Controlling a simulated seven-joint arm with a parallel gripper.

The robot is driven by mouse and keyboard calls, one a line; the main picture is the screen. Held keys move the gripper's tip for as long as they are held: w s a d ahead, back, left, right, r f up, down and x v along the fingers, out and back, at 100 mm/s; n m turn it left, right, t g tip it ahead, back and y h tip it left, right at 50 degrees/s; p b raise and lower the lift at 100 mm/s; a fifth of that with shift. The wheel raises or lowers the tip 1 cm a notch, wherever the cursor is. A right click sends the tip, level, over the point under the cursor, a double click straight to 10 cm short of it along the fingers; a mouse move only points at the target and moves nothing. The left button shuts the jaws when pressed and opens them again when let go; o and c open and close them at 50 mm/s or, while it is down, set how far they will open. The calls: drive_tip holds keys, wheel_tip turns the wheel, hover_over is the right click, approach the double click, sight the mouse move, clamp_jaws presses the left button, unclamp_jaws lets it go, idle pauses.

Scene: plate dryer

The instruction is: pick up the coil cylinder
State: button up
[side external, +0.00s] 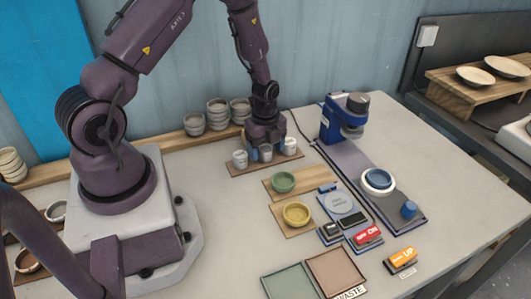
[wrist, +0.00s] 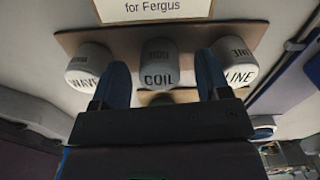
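The coil cylinder is white with the word COIL and stands in the middle of three in the wrist view (wrist: 158,72). In the side view it is the middle cylinder (side external: 266,155), partly under my gripper. My gripper (wrist: 161,85) has its two blue fingers apart, one on each side of the coil cylinder. A gap shows between each finger and the cylinder, so it is not clamped. The wave cylinder (wrist: 88,66) is left of the left finger, and the line cylinder (wrist: 235,64) is right of the right finger.
The cylinders stand on a wooden board (side external: 236,170). Stacked bowls (side external: 218,115) stand behind. A blue machine (side external: 335,120) is to the right. A green bowl (side external: 283,182) and a yellow bowl (side external: 296,214) sit in front. Neighbouring cylinders leave little side room.

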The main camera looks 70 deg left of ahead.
drive_tip(key=c, duration=1)
drive_tip(key=shift+r, duration=0.2)
